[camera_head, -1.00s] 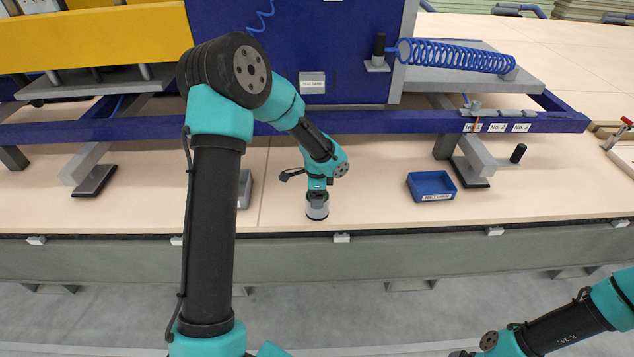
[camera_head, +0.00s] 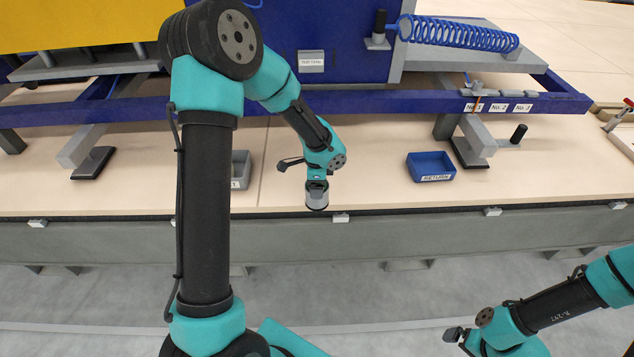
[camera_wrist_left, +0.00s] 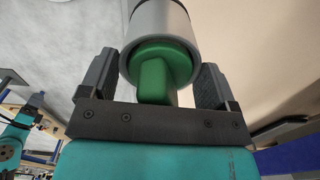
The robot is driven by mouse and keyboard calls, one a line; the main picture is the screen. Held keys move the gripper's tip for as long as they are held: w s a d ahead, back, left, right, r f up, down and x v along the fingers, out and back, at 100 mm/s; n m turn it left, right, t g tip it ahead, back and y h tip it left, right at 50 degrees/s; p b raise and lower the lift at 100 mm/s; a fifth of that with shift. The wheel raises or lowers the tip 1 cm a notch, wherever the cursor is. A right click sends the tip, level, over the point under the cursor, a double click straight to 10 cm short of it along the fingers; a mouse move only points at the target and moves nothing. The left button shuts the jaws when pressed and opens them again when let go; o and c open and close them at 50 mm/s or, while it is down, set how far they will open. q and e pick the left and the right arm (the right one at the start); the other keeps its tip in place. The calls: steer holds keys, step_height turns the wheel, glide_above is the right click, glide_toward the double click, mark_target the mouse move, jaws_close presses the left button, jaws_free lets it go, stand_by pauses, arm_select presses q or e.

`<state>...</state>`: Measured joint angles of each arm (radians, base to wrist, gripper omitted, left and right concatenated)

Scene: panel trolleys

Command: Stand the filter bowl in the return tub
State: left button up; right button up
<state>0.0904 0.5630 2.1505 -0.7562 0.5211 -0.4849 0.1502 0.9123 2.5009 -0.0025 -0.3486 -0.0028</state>
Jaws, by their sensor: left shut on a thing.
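The filter bowl (camera_head: 317,201) is a grey cylinder at the front of the bench in the head view. In the left wrist view the bowl (camera_wrist_left: 160,22) shows its round wall with a green part (camera_wrist_left: 160,78) in its near end. My left gripper (camera_head: 317,187) is shut on it from above, a finger on either side of the green part. Whether the bowl touches the bench is not clear. The return tub (camera_head: 437,178) is a blue open box labelled RETURN, to the right and farther back, and looks empty. My right gripper (camera_head: 455,336) is low at the right, apart from everything; its jaws are too small to judge.
A grey labelled bin (camera_head: 240,170) stands left of the bowl. A blue trolley frame (camera_head: 350,115) crosses behind, with a dark-footed leg (camera_head: 470,152) just right of the tub. The bench top between bowl and tub is clear.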

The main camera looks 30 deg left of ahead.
arm_select(q)
steer(key=shift+r, duration=2.55)
